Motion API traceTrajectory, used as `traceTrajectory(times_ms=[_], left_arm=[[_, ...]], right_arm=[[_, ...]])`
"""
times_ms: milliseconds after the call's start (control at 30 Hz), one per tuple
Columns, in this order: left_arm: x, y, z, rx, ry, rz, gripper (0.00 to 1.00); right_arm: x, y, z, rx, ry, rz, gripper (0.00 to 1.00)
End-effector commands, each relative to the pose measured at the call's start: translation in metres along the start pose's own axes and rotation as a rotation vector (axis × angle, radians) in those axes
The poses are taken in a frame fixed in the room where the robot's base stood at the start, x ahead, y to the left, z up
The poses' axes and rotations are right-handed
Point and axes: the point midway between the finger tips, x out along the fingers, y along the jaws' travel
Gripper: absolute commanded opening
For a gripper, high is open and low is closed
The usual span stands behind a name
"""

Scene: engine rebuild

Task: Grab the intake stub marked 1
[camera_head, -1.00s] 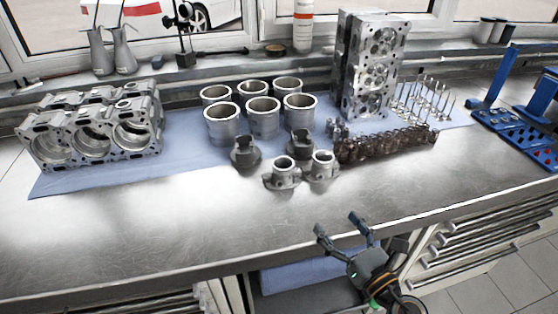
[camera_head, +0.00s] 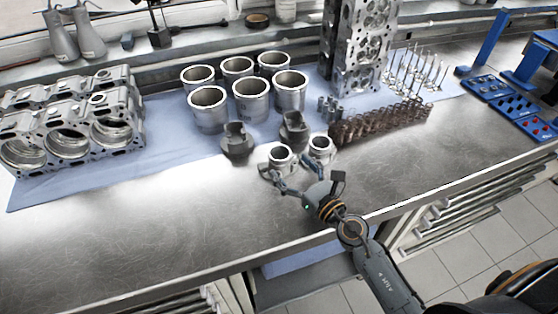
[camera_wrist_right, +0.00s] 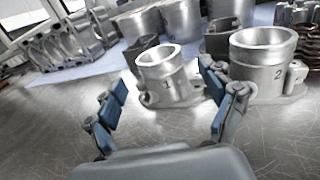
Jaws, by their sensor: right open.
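The intake stub marked 1 (camera_wrist_right: 166,78) is a short silver metal tube on a flanged base, upright on the metal bench. In the head view it is the left stub (camera_head: 281,155), partly hidden by my right gripper. A second stub, marked 2 (camera_wrist_right: 264,62), stands to its right; it also shows in the head view (camera_head: 320,147). My right gripper (camera_head: 308,178) is open in front of stub 1. In the right wrist view its blue-padded fingers (camera_wrist_right: 160,100) are spread, with stub 1 just beyond and between them. My left gripper is not in view.
Behind the stubs are two dark pieces (camera_head: 237,142), several cylinder liners (camera_head: 208,108), an engine block (camera_head: 70,125) and a cylinder head (camera_head: 358,50). Springs (camera_head: 380,124) lie to the right. The bench front (camera_head: 150,230) is clear.

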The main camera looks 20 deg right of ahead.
Motion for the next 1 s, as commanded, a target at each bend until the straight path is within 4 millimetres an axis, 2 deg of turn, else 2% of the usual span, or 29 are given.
traceTrajectory(times_ms=[133,400,500,733,1000], left_arm=[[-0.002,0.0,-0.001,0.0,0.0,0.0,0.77],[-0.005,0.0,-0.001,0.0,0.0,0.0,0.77],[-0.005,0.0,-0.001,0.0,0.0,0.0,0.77],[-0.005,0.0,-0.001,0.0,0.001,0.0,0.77],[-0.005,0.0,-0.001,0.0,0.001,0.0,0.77]], right_arm=[[0.01,0.0,0.0,0.0,-0.001,0.0,0.82],[0.049,0.0,-0.003,0.001,-0.001,0.001,0.82],[0.055,0.0,-0.003,0.0,0.0,0.001,0.82],[0.055,0.0,-0.004,0.0,0.001,0.001,0.82],[0.055,0.0,-0.004,0.0,0.001,0.001,0.27]])
